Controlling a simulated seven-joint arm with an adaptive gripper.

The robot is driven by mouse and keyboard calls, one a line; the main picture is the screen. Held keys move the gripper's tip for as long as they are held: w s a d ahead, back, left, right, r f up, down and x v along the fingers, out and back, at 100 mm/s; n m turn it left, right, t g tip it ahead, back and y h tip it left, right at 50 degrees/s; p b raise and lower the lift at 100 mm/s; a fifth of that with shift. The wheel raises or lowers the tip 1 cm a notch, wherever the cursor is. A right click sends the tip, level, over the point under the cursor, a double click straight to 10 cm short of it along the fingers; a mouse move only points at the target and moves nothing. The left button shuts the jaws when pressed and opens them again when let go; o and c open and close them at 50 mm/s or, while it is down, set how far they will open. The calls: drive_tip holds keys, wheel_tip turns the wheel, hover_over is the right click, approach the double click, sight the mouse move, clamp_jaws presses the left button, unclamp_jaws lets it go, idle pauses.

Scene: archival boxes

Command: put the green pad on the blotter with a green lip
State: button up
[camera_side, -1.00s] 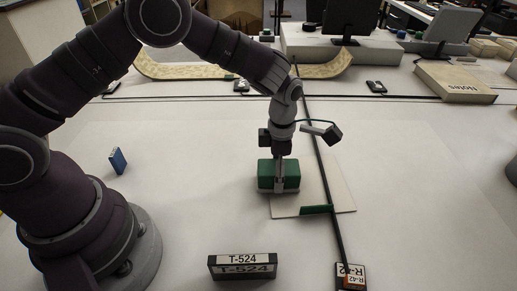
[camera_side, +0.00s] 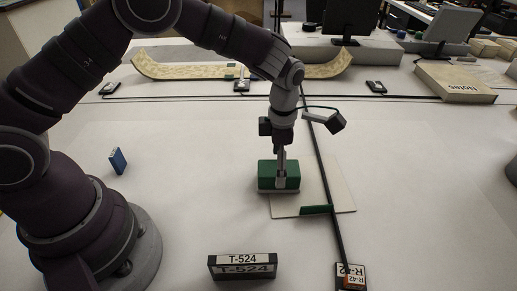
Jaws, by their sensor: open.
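The green pad (camera_side: 266,172) is a dark green block with a paler strip along its base. It stands upright at the left part of the blotter (camera_side: 340,193), a thin pale sheet. In this view its base overlaps the blotter's left edge, and I cannot tell how much of it rests there. The blotter's green lip (camera_side: 316,209) lies along its front edge, to the right of and nearer than the pad. My gripper (camera_side: 281,164) is open, with its fingers just above or in front of the pad's middle; the exact gap is unclear.
A dark cable or strip (camera_side: 320,165) runs across the blotter to a small box labelled R-42 (camera_side: 352,277). A black box labelled T-524 (camera_side: 242,267) stands in front. The table to the right is clear.

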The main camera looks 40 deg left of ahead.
drive_tip(key=s+a+r+m+t, duration=0.25)
drive_tip(key=r+m, duration=0.35)
drive_tip(key=r, duration=0.9)
drive_tip(key=s+a+r+m+t, duration=0.1)
drive_tip(key=s+a+m, duration=0.2)
drive_tip(key=s+m, duration=0.3)
drive_tip(key=s+a+r+m+t, duration=0.1)
drive_tip(key=s+m, duration=0.5)
drive_tip(key=m, duration=0.9)
drive_tip(key=shift+a+r+t, duration=0.2)
drive_tip(key=shift+a+t, duration=0.35)
drive_tip(key=shift+a, duration=0.45)
